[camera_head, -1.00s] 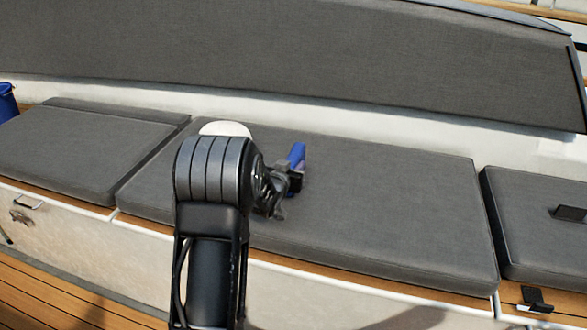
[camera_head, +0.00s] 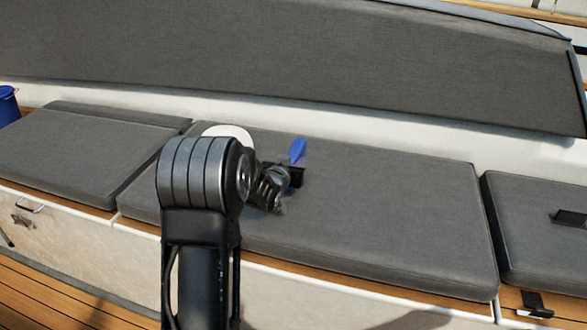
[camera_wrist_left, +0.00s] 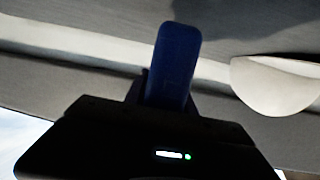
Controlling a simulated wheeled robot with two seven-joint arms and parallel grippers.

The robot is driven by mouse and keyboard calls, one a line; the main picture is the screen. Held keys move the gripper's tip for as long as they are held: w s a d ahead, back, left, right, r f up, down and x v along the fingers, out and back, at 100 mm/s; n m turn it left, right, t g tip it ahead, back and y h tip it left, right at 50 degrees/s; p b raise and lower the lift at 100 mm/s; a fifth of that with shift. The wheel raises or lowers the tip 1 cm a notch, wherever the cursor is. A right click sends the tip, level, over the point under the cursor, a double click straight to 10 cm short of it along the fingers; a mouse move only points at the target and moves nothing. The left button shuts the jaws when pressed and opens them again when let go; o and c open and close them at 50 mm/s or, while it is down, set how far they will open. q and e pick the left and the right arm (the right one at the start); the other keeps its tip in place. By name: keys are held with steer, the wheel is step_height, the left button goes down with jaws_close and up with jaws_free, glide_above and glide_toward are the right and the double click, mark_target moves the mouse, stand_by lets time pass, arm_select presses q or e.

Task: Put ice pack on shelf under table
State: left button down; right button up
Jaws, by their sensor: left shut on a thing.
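The blue ice pack (camera_head: 298,149) is held in my left gripper (camera_head: 293,168), over the middle seat cushion. In the left wrist view the ice pack (camera_wrist_left: 173,62) stands out between the jaws of the gripper (camera_wrist_left: 158,98), which is shut on it. My left arm hides part of the cushion and most of the gripper in the head view. My right gripper is not in view. No table or shelf can be made out.
The grey middle cushion (camera_head: 390,220) lies on the bench, with a white round object (camera_head: 228,131) partly behind my arm. Dark fittings (camera_head: 537,304) are at the right. A blue bucket (camera_head: 8,106) stands at the far left. A tall grey backrest (camera_head: 300,60) rises behind.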

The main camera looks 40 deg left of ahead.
arm_select(q)
step_height(320, 180, up, 7)
steer(key=shift+f+p, duration=0.1)
steer(key=shift+p, duration=0.4)
